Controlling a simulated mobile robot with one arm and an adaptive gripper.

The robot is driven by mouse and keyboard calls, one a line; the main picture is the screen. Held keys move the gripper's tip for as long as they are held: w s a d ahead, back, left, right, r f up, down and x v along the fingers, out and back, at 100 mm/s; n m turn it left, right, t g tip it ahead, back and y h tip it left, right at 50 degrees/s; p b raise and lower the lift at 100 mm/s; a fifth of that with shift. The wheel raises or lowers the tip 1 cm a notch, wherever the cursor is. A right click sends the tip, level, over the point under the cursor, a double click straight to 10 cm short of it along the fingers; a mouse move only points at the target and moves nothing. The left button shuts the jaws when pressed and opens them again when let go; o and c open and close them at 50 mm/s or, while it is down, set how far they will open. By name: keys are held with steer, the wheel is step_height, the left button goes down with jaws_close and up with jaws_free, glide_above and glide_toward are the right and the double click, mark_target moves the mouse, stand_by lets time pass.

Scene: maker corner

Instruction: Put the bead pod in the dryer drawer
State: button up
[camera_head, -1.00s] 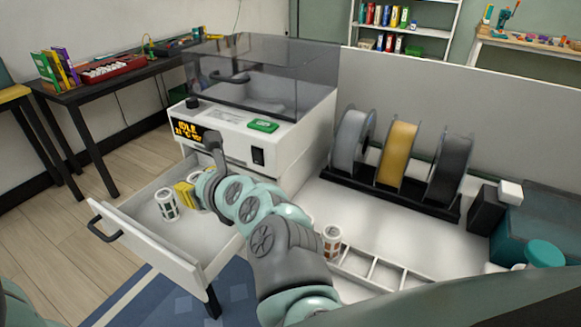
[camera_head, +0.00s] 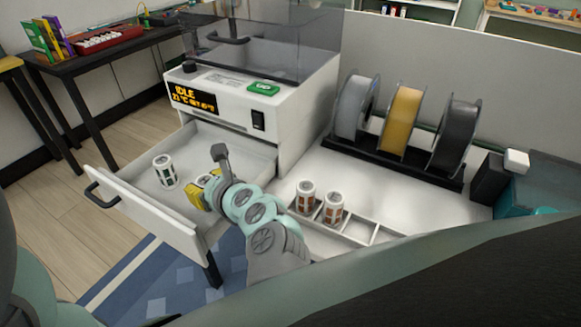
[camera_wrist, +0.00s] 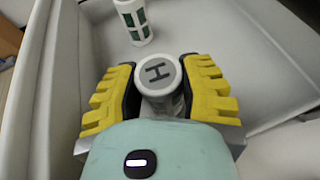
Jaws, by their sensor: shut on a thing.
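The dryer drawer (camera_head: 146,212) is pulled out from the white dryer (camera_head: 236,122). My gripper (camera_head: 204,188), with yellow finger pads, is over the inside of the drawer. In the wrist view my gripper (camera_wrist: 158,88) is shut on a white cylindrical pod (camera_wrist: 157,72) with a dark H on its round lid. The held pod is upright between the pads; its lower part is hidden. A white pod with green windows (camera_head: 165,171) stands in the drawer, left of my gripper, and also shows in the wrist view (camera_wrist: 132,21).
Two pods with orange windows, one (camera_head: 306,197) beside the other (camera_head: 333,207), stand in a divided white tray (camera_head: 361,230) on the bench. A spool rack (camera_head: 390,166) stands behind. The drawer has bare floor around the pods.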

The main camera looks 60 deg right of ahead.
steer(key=shift+f, duration=0.15)
steer(key=o, duration=1.1)
steer(key=shift+r, duration=0.3)
steer(key=v, duration=1.2)
steer(key=shift+f, duration=0.1)
